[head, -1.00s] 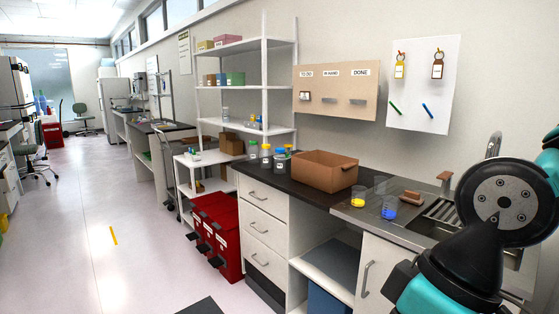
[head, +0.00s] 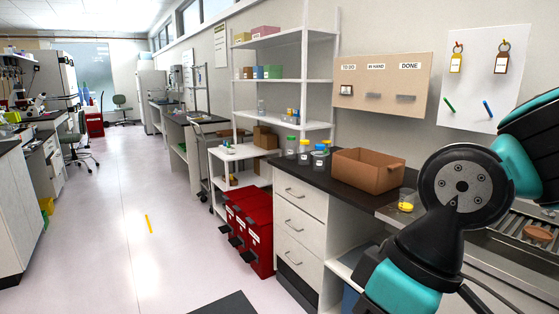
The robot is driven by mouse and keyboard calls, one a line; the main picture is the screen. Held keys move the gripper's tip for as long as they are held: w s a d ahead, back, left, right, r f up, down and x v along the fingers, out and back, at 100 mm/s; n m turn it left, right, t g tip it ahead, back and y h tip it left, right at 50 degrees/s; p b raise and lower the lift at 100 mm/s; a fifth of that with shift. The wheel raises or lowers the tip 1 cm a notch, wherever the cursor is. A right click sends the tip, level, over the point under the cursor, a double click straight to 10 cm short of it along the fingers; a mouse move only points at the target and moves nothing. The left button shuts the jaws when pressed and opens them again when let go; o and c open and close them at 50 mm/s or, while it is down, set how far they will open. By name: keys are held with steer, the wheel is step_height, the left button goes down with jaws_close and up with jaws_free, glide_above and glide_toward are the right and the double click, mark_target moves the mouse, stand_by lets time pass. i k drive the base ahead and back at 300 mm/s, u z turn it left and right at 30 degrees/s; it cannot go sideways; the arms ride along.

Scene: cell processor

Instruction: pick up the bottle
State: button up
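Several small capped bottles stand upright together on the dark countertop (head: 340,182), left of a brown box. One bottle with a green cap (head: 291,147) is at the left. A bottle with a yellow-orange cap (head: 304,156) stands beside it. Bottles with blue caps (head: 318,160) are closest to the box. Which one the task means cannot be told from the view. My arm, teal and black, fills the lower right and covers part of the sink counter. My gripper is not in view.
The brown open box (head: 368,172) stands right of the bottles. Red bins (head: 250,228) stand on the floor left of the drawers. A white shelf unit (head: 281,84) is behind. The aisle floor is mostly clear.

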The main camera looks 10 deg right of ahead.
mark_target(319, 157)
steer(key=u, duration=0.7)
steer(key=i, duration=2.7)
steer(key=z, duration=1.15)
steer(key=i, duration=0.75)
steer(key=z, duration=1.05)
steer(key=i, duration=0.25)
steer(key=z, duration=0.15)
